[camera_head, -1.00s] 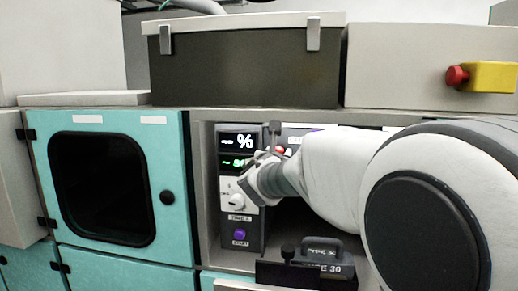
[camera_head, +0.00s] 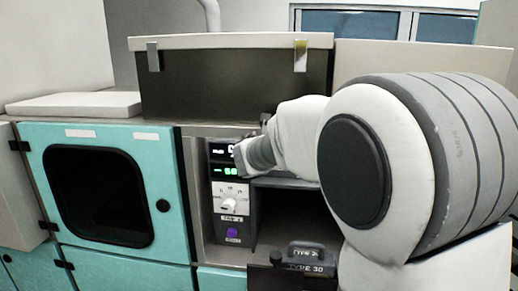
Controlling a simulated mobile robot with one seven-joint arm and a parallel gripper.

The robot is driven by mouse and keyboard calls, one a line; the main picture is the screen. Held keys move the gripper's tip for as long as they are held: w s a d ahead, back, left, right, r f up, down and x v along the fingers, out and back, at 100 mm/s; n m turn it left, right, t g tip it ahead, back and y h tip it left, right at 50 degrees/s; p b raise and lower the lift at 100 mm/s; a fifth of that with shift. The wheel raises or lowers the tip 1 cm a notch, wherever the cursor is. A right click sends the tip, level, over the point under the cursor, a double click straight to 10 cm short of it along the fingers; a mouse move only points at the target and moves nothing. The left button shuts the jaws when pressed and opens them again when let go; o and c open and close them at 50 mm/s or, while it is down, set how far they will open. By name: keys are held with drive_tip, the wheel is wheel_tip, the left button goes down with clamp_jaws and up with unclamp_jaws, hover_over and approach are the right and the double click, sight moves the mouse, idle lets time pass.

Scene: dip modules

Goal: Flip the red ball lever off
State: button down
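The red ball lever does not show now; my arm and gripper cover the area around the top of the control panel. The control panel (camera_head: 231,215) stands upright in the recess, with lit displays, a white knob (camera_head: 231,203) and a purple button (camera_head: 232,232). My gripper (camera_head: 244,155) is at the panel's upper right, in front of its displays. Its fingers are small and partly hidden, so I cannot tell whether they are open or shut, or whether they touch the lever.
A teal cabinet door (camera_head: 170,175) with a dark window is left of the panel. A dark box with a pale lid (camera_head: 230,42) sits above. A black module with a handle (camera_head: 306,252) labelled TYPE 30 is below right. The dark recess right of the panel looks empty.

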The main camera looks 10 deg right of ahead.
idle(0.4)
drive_tip(key=c, duration=0.5)
unclamp_jaws()
drive_tip(key=v, duration=1.7)
drive_tip(key=shift+s+a+r+b, duration=0.1)
drive_tip(key=shift+s+r+b, duration=0.05)
drive_tip(key=shift+r+b, duration=0.15)
drive_tip(key=shift+f, duration=0.1)
